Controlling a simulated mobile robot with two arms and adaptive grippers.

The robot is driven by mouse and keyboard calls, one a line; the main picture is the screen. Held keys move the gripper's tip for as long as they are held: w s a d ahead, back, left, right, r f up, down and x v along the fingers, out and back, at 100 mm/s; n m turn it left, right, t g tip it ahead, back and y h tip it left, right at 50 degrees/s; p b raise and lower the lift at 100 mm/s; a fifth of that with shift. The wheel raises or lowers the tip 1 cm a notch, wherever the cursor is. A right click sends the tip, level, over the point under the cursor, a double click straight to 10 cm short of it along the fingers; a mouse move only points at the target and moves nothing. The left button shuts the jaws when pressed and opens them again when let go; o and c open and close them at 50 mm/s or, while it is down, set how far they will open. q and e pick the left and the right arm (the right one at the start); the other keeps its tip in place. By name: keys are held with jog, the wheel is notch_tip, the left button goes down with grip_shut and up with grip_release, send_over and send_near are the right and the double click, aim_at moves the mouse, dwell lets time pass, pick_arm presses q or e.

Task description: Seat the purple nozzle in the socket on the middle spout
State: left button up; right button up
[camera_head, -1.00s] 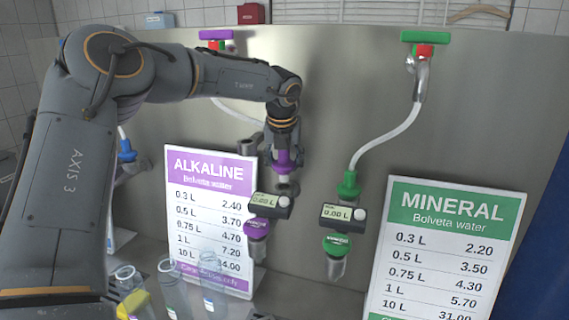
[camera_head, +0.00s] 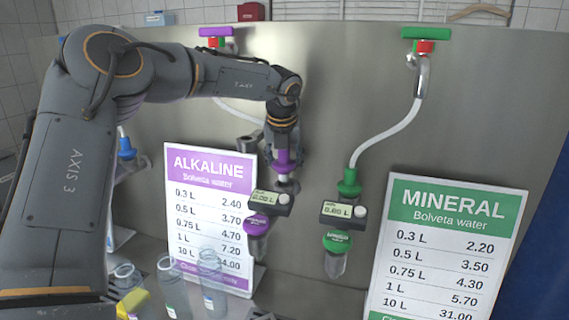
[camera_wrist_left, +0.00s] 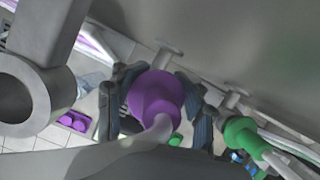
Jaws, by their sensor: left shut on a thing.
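My left gripper (camera_head: 286,150) is shut on the purple nozzle (camera_head: 284,163), which hangs upright with its narrow end down. The middle spout's meter (camera_head: 269,200) and purple disc (camera_head: 256,226) are just below it. A short silver part shows between nozzle and meter. The socket is hidden or too small to make out, so I cannot tell whether the nozzle is in it. In the left wrist view the purple nozzle (camera_wrist_left: 155,100) sits between the dark fingers, with a pale hose running from it towards the camera. My right gripper is not in view.
A green nozzle (camera_head: 349,185) sits on the spout to the right. The ALKALINE sign (camera_head: 210,215) and MINERAL sign (camera_head: 446,250) stand in front of the steel panel (camera_head: 330,60). Several glass bottles stand at the lower left. A grey ring (camera_wrist_left: 22,100) is close left in the wrist view.

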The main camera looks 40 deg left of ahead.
aim_at(284, 174)
pick_arm(q)
jog(key=shift+f+b, duration=1)
jog(key=shift+f, duration=0.15)
jog(key=shift+f+b, duration=0.4)
jog(key=shift+b, duration=0.1)
jog(key=o, duration=1.4)
jog(key=shift+c, duration=0.2)
jog(key=o, duration=0.4)
jog(key=shift+o, duration=0.2)
